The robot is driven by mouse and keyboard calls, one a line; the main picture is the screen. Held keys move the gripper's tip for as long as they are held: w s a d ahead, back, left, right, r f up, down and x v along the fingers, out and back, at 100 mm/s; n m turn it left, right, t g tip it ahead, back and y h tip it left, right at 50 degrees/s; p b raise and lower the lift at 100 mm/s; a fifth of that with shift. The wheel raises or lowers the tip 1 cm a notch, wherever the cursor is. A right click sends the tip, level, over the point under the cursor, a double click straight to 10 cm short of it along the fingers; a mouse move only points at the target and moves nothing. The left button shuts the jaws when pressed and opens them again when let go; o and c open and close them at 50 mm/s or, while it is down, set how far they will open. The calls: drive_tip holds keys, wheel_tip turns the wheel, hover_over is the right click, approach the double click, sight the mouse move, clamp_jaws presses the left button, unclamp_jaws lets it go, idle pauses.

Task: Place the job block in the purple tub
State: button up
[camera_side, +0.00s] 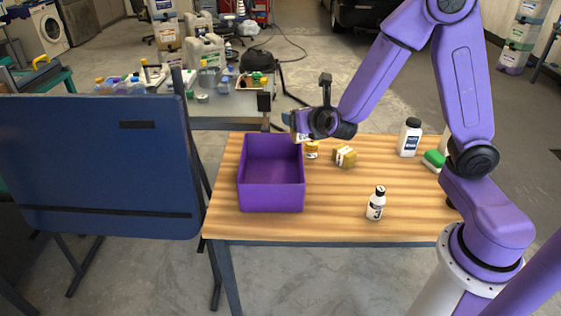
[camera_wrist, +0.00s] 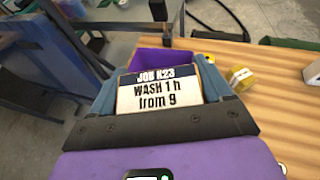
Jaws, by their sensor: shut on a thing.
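The job block (camera_wrist: 160,92) is a cream block with a dark band reading "JOB K23" and "WASH 1 h from 9" below. My gripper (camera_wrist: 159,95) is shut on it, with a finger at each side. In the side view my gripper (camera_side: 300,124) is above the far right part of the purple tub (camera_side: 271,197), and the block is mostly hidden there. The tub is open-topped and stands at the left of the wooden table; no object shows inside it. In the wrist view the tub (camera_wrist: 170,58) shows behind the block, partly hidden.
A blue panel (camera_side: 100,165) stands left of the table.

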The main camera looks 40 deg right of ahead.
drive_tip(key=w+d+f+m+g+h, duration=0.1)
drive_tip(key=w+d+f+m+h, duration=0.1)
drive_tip(key=w+f, duration=0.3)
drive_tip(key=m+g+h, duration=0.2)
hover_over(274, 150)
drive_tip(key=s+a, duration=0.3)
wheel_tip(274, 150, down, 18)
drive_tip(key=shift+w+d+r, duration=0.1)
drive_tip(key=shift+d, duration=0.05)
drive_tip(key=shift+w+f, duration=0.2)
drive_tip(key=shift+f, duration=1.6)
drive_tip(key=o, duration=1)
drive_tip(key=shift+f, duration=0.15)
drive_tip(key=shift+o, duration=0.2)
